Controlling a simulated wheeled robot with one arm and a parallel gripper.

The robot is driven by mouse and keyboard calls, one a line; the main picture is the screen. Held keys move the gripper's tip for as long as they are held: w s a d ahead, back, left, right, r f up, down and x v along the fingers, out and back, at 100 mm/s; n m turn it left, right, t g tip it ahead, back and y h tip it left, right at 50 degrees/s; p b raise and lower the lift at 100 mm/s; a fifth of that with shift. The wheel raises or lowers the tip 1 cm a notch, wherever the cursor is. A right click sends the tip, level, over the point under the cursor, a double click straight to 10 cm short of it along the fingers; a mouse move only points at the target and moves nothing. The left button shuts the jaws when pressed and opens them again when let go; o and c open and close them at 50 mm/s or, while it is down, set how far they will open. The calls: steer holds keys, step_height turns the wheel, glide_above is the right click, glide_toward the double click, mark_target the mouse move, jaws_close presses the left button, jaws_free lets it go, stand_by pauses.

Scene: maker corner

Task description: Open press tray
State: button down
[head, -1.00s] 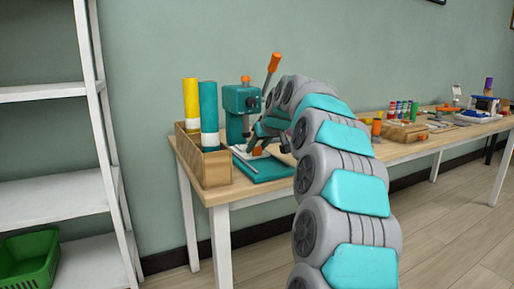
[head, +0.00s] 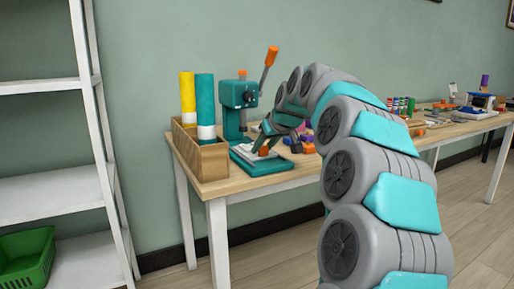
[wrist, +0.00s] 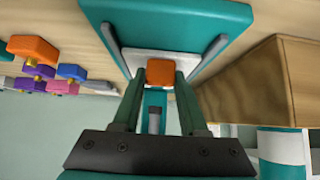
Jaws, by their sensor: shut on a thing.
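The teal press (head: 238,98) stands on the table with its orange-tipped lever (head: 270,57) raised. Its teal base plate (head: 262,168) reaches toward the table's front edge and also shows in the wrist view (wrist: 225,14). The white press tray (head: 243,150) lies on the base between grey rails and is drawn out in front of the press column. Its orange knob (wrist: 160,72) is between my fingertips in the wrist view. My gripper (head: 266,148) is shut on that knob. My fingers and arm hide part of the tray.
A wooden box (head: 205,160) with a yellow roll (head: 187,98) and a teal roll (head: 205,105) stands close left of the base. Several small coloured pieces (head: 298,142) lie to the right. A white shelf (head: 40,88) stands at left.

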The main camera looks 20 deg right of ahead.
steer(key=s+b, duration=0.1)
steer(key=s, duration=0.5)
steer(key=shift+d, duration=0.1)
steer(key=shift+w, duration=0.1)
steer(key=shift+c, duration=2.2)
jaws_free()
steer(key=v, duration=0.7)
steer(key=shift+s+r, duration=0.3)
steer(key=shift+s, duration=0.05)
